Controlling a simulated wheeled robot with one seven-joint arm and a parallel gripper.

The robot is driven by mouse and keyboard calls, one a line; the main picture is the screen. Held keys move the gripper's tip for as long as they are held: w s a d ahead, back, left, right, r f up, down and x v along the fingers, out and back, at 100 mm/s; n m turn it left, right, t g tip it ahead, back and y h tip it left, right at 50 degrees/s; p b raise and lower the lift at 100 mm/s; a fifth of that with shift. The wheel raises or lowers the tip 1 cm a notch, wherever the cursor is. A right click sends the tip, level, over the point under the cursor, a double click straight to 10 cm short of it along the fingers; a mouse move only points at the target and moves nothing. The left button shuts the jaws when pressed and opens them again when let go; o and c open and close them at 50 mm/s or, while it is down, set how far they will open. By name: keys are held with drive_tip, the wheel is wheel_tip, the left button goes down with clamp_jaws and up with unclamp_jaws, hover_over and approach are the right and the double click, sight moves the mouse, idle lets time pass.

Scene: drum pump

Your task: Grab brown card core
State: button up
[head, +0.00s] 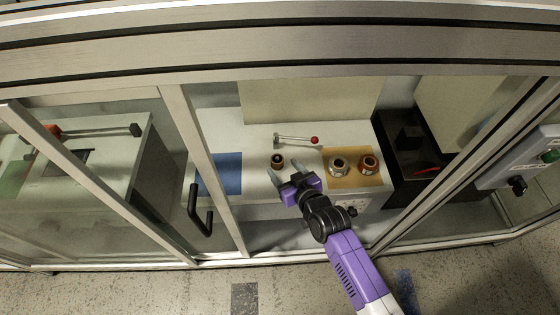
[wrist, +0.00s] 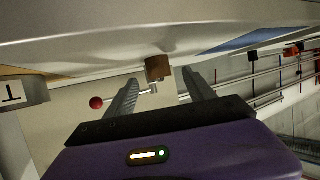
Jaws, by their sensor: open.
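The brown card core (head: 278,161) is a short upright cylinder with a dark opening. It stands on the white bench between the blue and tan patches. In the wrist view the brown core (wrist: 158,68) shows against the bench, which appears at the top of that tilted picture. My gripper (head: 285,172) is open and empty, just in front of the core at the bench's front side. In the wrist view the core appears between and slightly beyond the fingertips of my gripper (wrist: 161,77). I see no contact with it.
Two brown-and-metal round pieces (head: 339,166) (head: 369,165) stand on the tan patch (head: 346,182) to the right. A red-knobbed lever (head: 298,139) lies behind the core. The blue patch (head: 226,173) is bare. A cabinet frame post (head: 205,165) with a black handle (head: 200,212) stands left.

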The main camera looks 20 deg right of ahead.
sight(280, 164)
drive_tip(key=b+x, duration=0.1)
drive_tip(key=x, duration=0.4)
drive_tip(key=shift+w+d+f, duration=0.1)
drive_tip(key=shift+d, duration=0.05)
clamp_jaws()
